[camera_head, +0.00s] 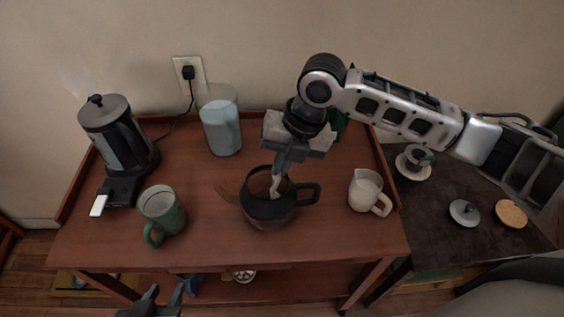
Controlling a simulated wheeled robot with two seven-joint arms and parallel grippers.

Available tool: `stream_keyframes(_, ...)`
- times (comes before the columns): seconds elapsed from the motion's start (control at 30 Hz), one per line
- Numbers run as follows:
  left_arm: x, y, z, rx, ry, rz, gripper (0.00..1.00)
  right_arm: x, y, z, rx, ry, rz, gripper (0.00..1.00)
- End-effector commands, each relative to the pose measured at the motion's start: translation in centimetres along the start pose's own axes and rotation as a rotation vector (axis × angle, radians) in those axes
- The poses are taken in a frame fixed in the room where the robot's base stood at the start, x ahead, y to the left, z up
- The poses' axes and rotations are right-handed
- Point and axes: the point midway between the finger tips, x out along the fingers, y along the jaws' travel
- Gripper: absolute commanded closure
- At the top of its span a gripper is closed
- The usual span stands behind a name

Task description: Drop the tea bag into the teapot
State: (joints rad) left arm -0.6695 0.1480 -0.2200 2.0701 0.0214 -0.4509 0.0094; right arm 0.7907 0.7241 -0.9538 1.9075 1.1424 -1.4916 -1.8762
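The teapot (262,212) is a dark, lidless pot with a handle on its right, standing near the front middle of the wooden table. My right gripper (283,170) reaches down from above with its fingertips at the pot's open mouth. Its fingers look close together on a small pale thing, seemingly the tea bag (275,186), which hangs inside the mouth. The bag's lower part is hard to make out against the dark inside. My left gripper (166,297) is low at the bottom edge, in front of the table, with its fingers apart and empty.
A green mug (162,213) stands left of the pot, a white creamer (365,190) right. An electric kettle (118,135) and a clear pitcher (220,125) stand behind. A dark side table (440,235) holds a small lid (464,211) and a cup (417,158).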

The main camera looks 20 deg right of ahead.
Motion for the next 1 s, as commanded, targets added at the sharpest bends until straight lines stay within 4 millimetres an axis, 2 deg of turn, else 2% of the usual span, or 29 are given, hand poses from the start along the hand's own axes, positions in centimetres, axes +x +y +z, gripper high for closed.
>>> stream_keyframes(0.2, -0.1, 0.0, -0.1, 0.005, 0.001, 0.001, 0.64, -0.1, 0.0, 0.0, 0.000, 0.000, 0.000, 1.00)
stream_keyframes(0.23, -0.1, -0.1, -0.1, 0.006, 0.001, 0.001, 0.64, -0.1, 0.0, 0.0, 0.000, 0.000, 0.000, 0.96)
stream_keyframes(0.3, -0.1, -0.1, -0.1, 0.006, 0.001, 0.001, 0.64, -0.1, 0.0, 0.0, 0.000, 0.000, 0.000, 0.76)
stream_keyframes(0.33, -0.1, -0.1, -0.1, 0.006, 0.001, 0.001, 0.64, -0.1, 0.0, 0.0, 0.000, 0.000, 0.000, 0.73)
stream_keyframes(0.67, 0.0, -0.1, -0.2, 0.007, 0.004, 0.000, 0.64, -0.4, 0.0, 0.0, 0.000, -0.001, 0.000, 0.73)
stream_keyframes(0.77, 0.0, -0.2, -0.3, 0.008, 0.005, -0.001, 0.64, -1.4, 0.0, 0.1, 0.000, -0.003, 0.000, 0.73)
stream_keyframes(0.87, -0.1, -0.2, -0.3, 0.009, 0.005, -0.002, 0.64, -3.3, 0.0, 0.1, -0.001, -0.006, 0.000, 0.73)
stream_keyframes(1.0, -0.1, -0.2, -0.4, 0.011, 0.004, -0.003, 0.64, -6.8, 0.1, 0.1, 0.000, -0.007, 0.001, 0.73)
